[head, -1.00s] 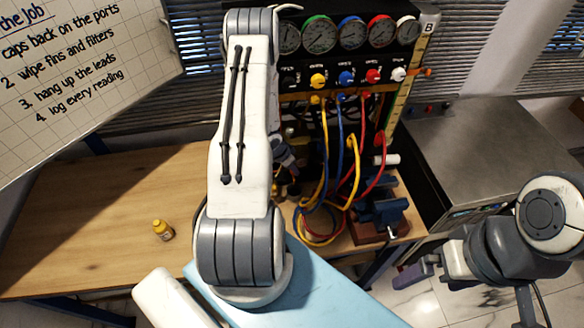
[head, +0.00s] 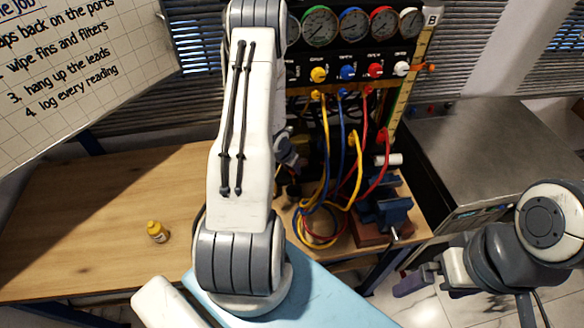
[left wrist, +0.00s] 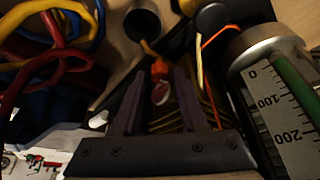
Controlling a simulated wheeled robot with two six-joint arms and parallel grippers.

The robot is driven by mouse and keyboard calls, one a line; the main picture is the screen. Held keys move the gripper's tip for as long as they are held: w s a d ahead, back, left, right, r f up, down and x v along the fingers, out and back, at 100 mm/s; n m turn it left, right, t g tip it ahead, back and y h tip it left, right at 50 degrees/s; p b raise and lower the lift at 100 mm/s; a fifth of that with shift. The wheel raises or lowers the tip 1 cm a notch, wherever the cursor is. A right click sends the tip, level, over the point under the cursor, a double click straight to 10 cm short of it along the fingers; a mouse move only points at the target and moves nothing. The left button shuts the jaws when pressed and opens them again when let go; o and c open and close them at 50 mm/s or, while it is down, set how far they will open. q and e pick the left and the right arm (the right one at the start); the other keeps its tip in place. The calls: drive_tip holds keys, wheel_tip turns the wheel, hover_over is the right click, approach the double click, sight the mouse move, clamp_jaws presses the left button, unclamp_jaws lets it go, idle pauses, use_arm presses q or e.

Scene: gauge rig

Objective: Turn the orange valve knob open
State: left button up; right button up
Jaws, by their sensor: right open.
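In the left wrist view an orange piece (left wrist: 160,69), which looks like the valve knob, shows between the fingertips of my left gripper (left wrist: 160,82). A small red-and-white round part lies just below it. The two dark fingers stand apart on either side; whether they touch the orange piece I cannot tell. In the head view my left arm hides that gripper and what is in front of it. An orange lever (head: 424,67) sticks out at the panel's right edge, beside the white knob (head: 401,68). My right gripper (head: 414,282) is open and empty at lower right.
Gauges and coloured knobs line the panel (head: 349,48), with looped yellow, blue and red hoses (head: 322,215) below. A blue vise (head: 384,208) stands beside them. A scaled cylinder (left wrist: 275,95) is close right of my left gripper.

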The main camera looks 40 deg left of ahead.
use_arm(q)
drive_tip(key=p+v, duration=0.1)
drive_tip(key=v, duration=0.9)
drive_tip(key=shift+r, duration=0.2)
idle(0.3)
